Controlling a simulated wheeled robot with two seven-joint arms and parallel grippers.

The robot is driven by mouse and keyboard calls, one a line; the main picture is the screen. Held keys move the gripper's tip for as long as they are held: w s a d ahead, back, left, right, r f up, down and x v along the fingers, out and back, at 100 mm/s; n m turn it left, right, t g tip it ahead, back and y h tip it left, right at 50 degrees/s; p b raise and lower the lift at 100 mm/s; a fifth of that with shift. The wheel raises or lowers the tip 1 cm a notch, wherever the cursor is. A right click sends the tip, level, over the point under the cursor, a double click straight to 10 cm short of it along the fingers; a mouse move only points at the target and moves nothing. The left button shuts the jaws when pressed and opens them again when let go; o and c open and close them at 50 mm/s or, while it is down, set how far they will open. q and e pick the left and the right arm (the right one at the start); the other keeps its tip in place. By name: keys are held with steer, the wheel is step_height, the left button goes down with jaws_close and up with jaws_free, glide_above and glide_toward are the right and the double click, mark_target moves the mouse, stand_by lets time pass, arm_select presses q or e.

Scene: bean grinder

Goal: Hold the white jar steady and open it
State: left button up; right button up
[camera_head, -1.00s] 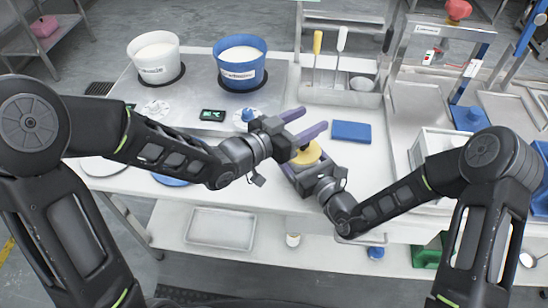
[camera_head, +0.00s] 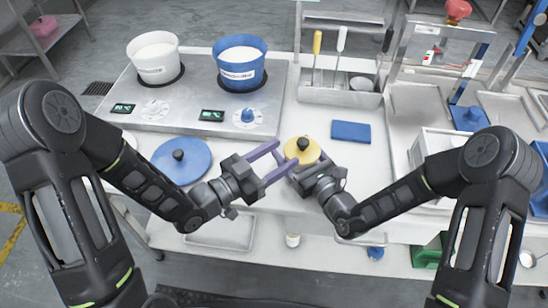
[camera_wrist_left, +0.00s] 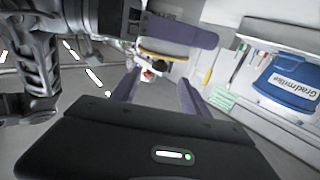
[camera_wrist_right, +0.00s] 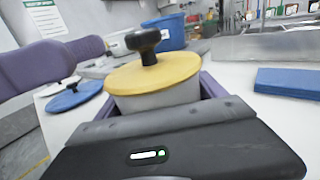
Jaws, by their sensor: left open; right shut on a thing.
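The white jar (camera_wrist_right: 160,98) stands on the white table, with its yellow lid (camera_wrist_right: 152,74) and black knob (camera_wrist_right: 146,42) on top. The lid also shows in the head view (camera_head: 312,152). My right gripper (camera_head: 306,168) is shut around the jar body below the lid, with a purple finger on each side in the right wrist view. My left gripper (camera_head: 286,154) is open and empty. Its fingers point toward the jar from the left, close beside it, and the tips look apart from the knob. In the left wrist view the lid (camera_wrist_left: 163,56) appears beyond the fingers.
A blue lid (camera_head: 190,165) with a black knob lies left of the jar. A blue block (camera_head: 351,132) lies to the right. A utensil tray (camera_head: 325,98) stands at the back.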

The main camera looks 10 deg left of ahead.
mark_target(311, 143)
arm_select(q)
steer(key=x, duration=1)
steer(key=shift+w+d, duration=0.2)
jaws_close()
stand_by(0.3)
steer(key=shift+r, duration=0.25)
stand_by(0.9)
steer(key=shift+r, duration=0.85)
steer(key=shift+r, duration=0.1)
